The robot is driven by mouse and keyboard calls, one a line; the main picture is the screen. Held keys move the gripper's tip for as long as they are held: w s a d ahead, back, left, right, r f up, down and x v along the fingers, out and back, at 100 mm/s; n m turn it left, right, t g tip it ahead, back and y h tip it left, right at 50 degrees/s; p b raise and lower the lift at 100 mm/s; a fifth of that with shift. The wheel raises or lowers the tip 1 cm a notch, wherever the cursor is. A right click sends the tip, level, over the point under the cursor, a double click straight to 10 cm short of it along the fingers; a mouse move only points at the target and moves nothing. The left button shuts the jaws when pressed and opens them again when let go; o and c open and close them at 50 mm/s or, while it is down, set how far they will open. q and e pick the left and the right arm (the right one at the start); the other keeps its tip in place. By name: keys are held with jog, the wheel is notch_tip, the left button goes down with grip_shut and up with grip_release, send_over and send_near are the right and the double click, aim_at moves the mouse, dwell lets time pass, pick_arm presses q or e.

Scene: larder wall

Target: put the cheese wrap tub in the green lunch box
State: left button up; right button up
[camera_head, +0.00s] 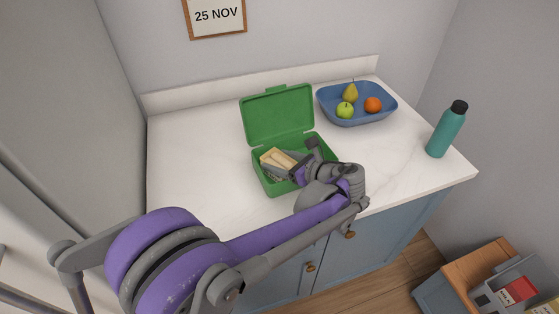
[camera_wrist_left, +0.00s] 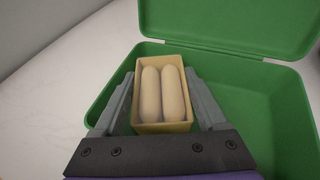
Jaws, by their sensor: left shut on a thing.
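The cheese wrap tub (camera_head: 274,158) is a small yellow box with two pale rolls in it. It also shows in the left wrist view (camera_wrist_left: 163,127). My left gripper (camera_head: 281,165) is shut on it, with one grey finger along each side. The tub is within the outline of the open green lunch box (camera_head: 269,183), towards its left part. The lunch box (camera_wrist_left: 282,128) has its lid raised at the back. I cannot tell whether the tub touches the box floor. My wrist hides the box's right front. My right gripper is not in view.
A blue bowl (camera_head: 350,121) with a pear, a green apple and an orange stands behind and right of the lunch box. A teal bottle (camera_head: 445,133) stands at the counter's right end. The white counter (camera_head: 190,160) is clear on the left.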

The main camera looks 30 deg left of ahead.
pick_arm(q)
jog(key=shift+f, duration=0.1)
jog(key=o, duration=1.3)
jog(key=shift+c, duration=0.2)
jog(key=shift+d+r, duration=0.1)
jog(key=shift+r, duration=0.1)
jog(key=v, duration=1.1)
jog(key=shift+d+r, duration=0.15)
jog(key=shift+d, duration=0.2)
jog(key=shift+s, duration=0.1)
